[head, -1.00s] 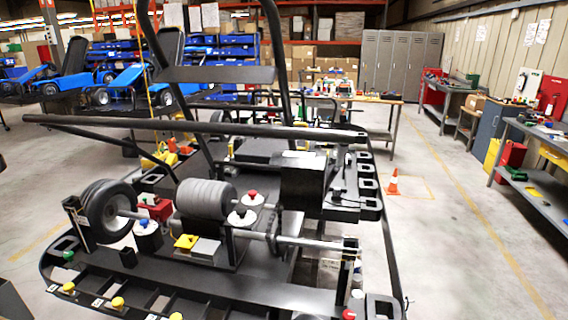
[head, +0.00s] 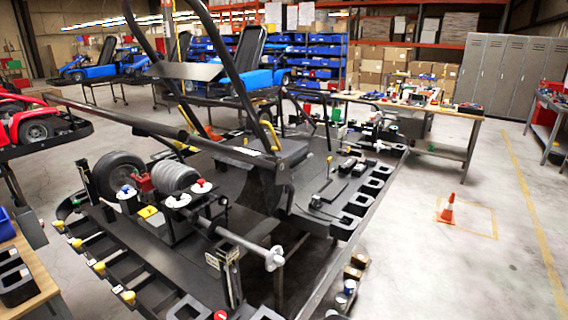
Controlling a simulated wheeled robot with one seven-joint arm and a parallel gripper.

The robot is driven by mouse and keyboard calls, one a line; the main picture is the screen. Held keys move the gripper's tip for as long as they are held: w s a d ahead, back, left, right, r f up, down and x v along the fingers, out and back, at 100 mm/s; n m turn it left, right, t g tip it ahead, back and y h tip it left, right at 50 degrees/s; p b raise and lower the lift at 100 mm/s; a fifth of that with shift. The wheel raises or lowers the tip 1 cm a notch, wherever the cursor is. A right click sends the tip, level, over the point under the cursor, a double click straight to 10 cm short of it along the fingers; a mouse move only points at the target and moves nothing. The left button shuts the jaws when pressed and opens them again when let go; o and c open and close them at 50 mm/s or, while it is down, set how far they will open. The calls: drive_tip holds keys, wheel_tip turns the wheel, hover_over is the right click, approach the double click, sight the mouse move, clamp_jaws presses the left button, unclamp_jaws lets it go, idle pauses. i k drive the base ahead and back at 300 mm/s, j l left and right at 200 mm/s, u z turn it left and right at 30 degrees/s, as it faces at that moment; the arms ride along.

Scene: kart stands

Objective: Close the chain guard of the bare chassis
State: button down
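The bare black chassis (head: 335,275) fills the middle of the head view on a stand, its near end towards me. A rear axle with a black wheel (head: 118,176) at its left and a bare hub (head: 274,258) at its right crosses the near end. A ribbed grey engine cylinder (head: 175,177) stands between them. A dark panel (head: 262,158) slants up beside a long black bar in the middle. I cannot tell whether this panel is the chain guard or how far the guard is open. My gripper is not in view.
A wooden workbench (head: 462,112) with parts stands behind to the right, before grey lockers (head: 500,75). An orange cone (head: 447,208) stands on the floor at right. A red kart (head: 38,125) and a wooden table corner (head: 30,290) are at left.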

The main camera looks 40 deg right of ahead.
sight(260, 193)
drive_tip(key=l+u, duration=0.1)
drive_tip(key=l, duration=0.55)
drive_tip(key=l+u, duration=0.15)
drive_tip(key=l, duration=0.5)
drive_tip(key=k+l+u, duration=0.1)
drive_tip(key=l, duration=0.55)
drive_tip(key=k+l+u, duration=0.15)
drive_tip(key=l, duration=0.5)
drive_tip(key=i+l+u, duration=0.1)
drive_tip(key=l, duration=0.85)
drive_tip(key=i+l+u, duration=0.15)
drive_tip(key=l+u, duration=0.15)
drive_tip(key=i+l+u, duration=0.25)
drive_tip(key=l, duration=0.15)
drive_tip(key=l+u, duration=0.3)
